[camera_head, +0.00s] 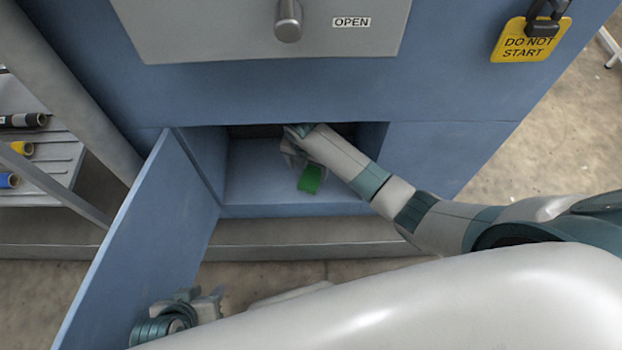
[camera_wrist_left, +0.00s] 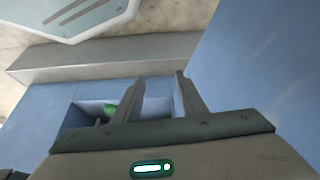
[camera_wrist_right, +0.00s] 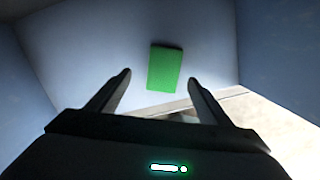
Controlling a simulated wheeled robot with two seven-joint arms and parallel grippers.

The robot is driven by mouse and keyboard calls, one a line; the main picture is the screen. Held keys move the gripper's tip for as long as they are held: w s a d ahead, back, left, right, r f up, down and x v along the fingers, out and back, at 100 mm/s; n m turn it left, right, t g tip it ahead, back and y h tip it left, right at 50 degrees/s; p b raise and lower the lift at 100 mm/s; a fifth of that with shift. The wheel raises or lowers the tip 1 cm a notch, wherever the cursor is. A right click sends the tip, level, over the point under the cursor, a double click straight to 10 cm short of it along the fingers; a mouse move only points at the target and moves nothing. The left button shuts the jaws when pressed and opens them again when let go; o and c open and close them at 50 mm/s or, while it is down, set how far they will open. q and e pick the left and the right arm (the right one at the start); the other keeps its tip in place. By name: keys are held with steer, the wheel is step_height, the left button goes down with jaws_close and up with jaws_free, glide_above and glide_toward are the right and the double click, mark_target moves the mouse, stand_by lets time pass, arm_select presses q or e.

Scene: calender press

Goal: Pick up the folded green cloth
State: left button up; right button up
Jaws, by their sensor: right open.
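The folded green cloth (camera_head: 311,179) lies on the floor of the open blue compartment, towards its front. My right gripper (camera_head: 297,163) is inside the compartment, just behind and left of the cloth in the head view. In the right wrist view the cloth (camera_wrist_right: 165,68) shows as a flat green rectangle ahead of the open, empty fingers (camera_wrist_right: 160,78), lined up with the gap between them. My left gripper (camera_head: 205,298) is outside and below the compartment, near the open door. Its fingers (camera_wrist_left: 160,76) are apart and empty; a bit of the cloth (camera_wrist_left: 109,109) shows beyond.
The blue door (camera_head: 150,235) stands open at the left of the compartment. Compartment walls and top edge close around my right arm. A grey ledge (camera_head: 300,238) runs below. A yellow "DO NOT START" tag (camera_head: 525,42) hangs upper right. A rack of rolls (camera_head: 40,150) stands left.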

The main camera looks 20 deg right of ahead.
mark_target(311, 177)
steer(key=shift+d+f, duration=0.1)
steer(key=shift+f, duration=0.35)
steer(key=f, duration=0.1)
steer(key=f+b, duration=0.1)
steer(key=f, duration=0.1)
steer(key=shift+d, duration=0.35)
steer(key=shift+f, duration=0.65)
arm_select(q)
steer(key=shift+w+d+r+t+h, duration=0.1)
steer(key=shift+w+d+t+h, duration=0.15)
steer(key=shift+d, duration=0.25)
steer(key=shift+w+d+r+t+h, duration=0.1)
steer(key=shift+w+d+t+h, duration=0.05)
steer(key=shift+w+d+t, duration=0.3)
steer(key=shift+s, duration=0.25)
arm_select(e)
steer(key=shift+c, duration=0.6)
steer(key=c, duration=1)
steer(key=shift+c, duration=0.5)
